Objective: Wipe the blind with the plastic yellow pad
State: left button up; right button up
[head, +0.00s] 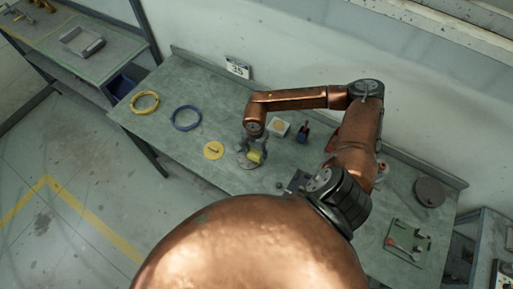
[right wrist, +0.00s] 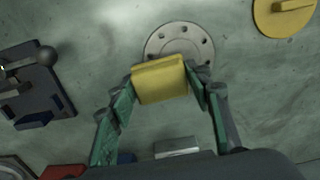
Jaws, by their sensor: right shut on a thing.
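The yellow plastic pad (right wrist: 160,82) is a small block held between the fingers of my right gripper (right wrist: 162,88). In the head view the pad (head: 255,156) shows at the tip of my right arm, above the workbench. The blind, a grey round flange with bolt holes around its rim (right wrist: 180,40), lies flat on the bench. The pad covers its near edge in the right wrist view; I cannot tell whether they touch. In the head view the blind (head: 246,164) is partly hidden by the gripper. My left gripper is not in view.
A yellow disc with a handle (head: 213,150) lies left of the blind. A yellow ring (head: 145,102) and a blue ring (head: 187,118) lie farther left on the bench (head: 215,185). A dark fixture with a ball knob (right wrist: 35,85) and a dark disc (head: 430,191) also lie there.

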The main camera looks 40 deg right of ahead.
jog(key=shift+r, duration=0.65)
notch_tip(320, 180, up, 2)
jog(key=shift+s+r+p, duration=0.1)
jog(key=shift+s+p, duration=0.05)
jog(key=shift+p, duration=0.5)
jog(key=shift+r, duration=0.55)
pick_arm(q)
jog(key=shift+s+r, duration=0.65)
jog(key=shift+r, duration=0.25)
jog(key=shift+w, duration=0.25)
